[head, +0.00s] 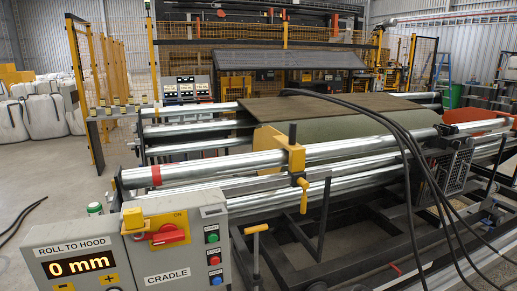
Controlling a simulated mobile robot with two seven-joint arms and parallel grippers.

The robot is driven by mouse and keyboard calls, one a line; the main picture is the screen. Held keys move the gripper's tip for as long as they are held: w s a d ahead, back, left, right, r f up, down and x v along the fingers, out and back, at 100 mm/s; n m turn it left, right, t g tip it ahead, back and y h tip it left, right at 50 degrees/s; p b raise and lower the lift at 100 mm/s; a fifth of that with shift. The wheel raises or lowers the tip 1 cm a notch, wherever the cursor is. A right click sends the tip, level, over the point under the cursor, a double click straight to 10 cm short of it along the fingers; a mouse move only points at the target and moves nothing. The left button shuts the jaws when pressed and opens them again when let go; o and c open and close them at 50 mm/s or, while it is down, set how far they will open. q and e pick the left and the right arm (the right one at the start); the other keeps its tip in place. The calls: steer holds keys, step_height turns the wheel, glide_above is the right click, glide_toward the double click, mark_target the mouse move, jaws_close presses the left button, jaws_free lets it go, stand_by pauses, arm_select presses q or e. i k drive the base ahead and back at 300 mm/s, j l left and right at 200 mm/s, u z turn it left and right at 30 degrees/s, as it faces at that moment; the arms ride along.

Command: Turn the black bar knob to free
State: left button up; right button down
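No knob clearly marked "free" can be read. A yellow clamp (291,155) sits around the front steel tube (220,165), with a short upright black grip (292,134) on top and a yellow handle (303,196) hanging below. Which black part is the bar knob, I cannot tell. At the front left, the grey control box (180,255) carries a red rotary switch (168,235) on a yellow plate, and the label CRADLE. Neither of my grippers shows in the head view.
Green, red and blue buttons (214,258) line the box. Black hoses (410,140) cross the machine at right. A green can (95,208) stands behind the box. Bare floor (60,195) lies at left.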

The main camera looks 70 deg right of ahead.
mark_target(456, 144)
steer(key=z, duration=3.15)
steer(key=i+l+u, duration=0.2)
steer(key=i+l, duration=0.4)
steer(key=i, duration=0.15)
steer(key=i+l+u, duration=0.2)
steer(key=i+l, duration=0.45)
steer(key=i+l+u, duration=0.2)
steer(key=i+l, duration=0.45)
steer(key=l, duration=0.2)
